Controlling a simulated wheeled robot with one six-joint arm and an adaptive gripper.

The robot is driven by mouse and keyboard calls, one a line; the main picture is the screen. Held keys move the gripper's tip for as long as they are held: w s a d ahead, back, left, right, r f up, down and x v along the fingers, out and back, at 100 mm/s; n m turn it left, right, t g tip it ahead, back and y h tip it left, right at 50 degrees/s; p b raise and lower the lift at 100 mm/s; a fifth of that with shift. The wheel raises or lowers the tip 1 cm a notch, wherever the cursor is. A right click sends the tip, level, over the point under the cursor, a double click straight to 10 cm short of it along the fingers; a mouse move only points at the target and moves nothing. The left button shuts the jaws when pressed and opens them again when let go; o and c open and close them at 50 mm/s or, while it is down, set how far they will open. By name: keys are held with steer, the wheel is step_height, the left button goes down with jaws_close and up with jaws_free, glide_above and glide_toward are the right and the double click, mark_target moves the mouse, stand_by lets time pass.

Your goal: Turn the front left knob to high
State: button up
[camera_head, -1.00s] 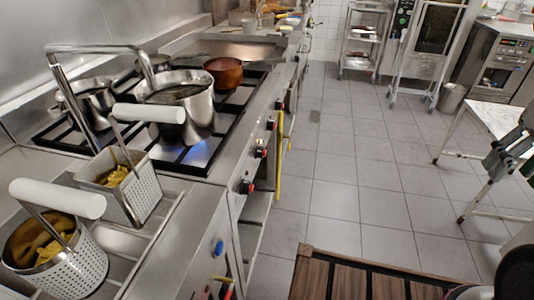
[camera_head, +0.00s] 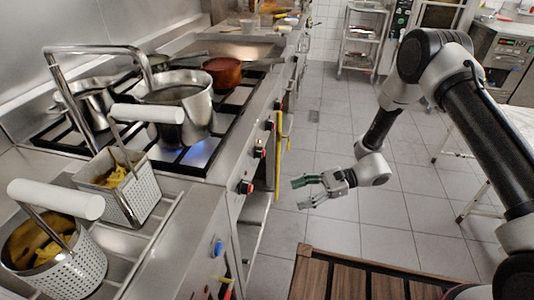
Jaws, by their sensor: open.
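A row of dark knobs with red parts sits on the stove's front panel. The nearest knob (camera_head: 246,187) is at the lower end, a middle knob (camera_head: 260,152) is beyond it, and a farther knob (camera_head: 269,125) follows. Their settings are too small to read. A blue flame (camera_head: 198,150) burns under the large steel pot (camera_head: 183,104). My gripper (camera_head: 303,193) is open and empty over the aisle, its fingers pointing left toward the nearest knob. It is apart from the panel.
Yellow bars (camera_head: 278,160) run along the stove front. Fryer baskets (camera_head: 119,190) stand at the near left, with a blue knob (camera_head: 217,248) on the front below. A slatted wooden surface (camera_head: 350,278) lies at the bottom. The tiled aisle floor (camera_head: 335,150) is clear.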

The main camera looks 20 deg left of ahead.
steer(key=w+a+m+t+y, duration=0.2)
steer(key=w+a, duration=0.1)
steer(key=w, duration=0.1)
steer(key=m+t+y, duration=0.2)
steer(key=t, duration=0.1)
glide_toward(259, 153)
steer(key=w+f, duration=0.1)
steer(key=w, duration=0.1)
steer(key=a, duration=0.8)
steer(key=shift+s, duration=0.35)
steer(key=shift+f, duration=0.1)
steer(key=c, duration=1)
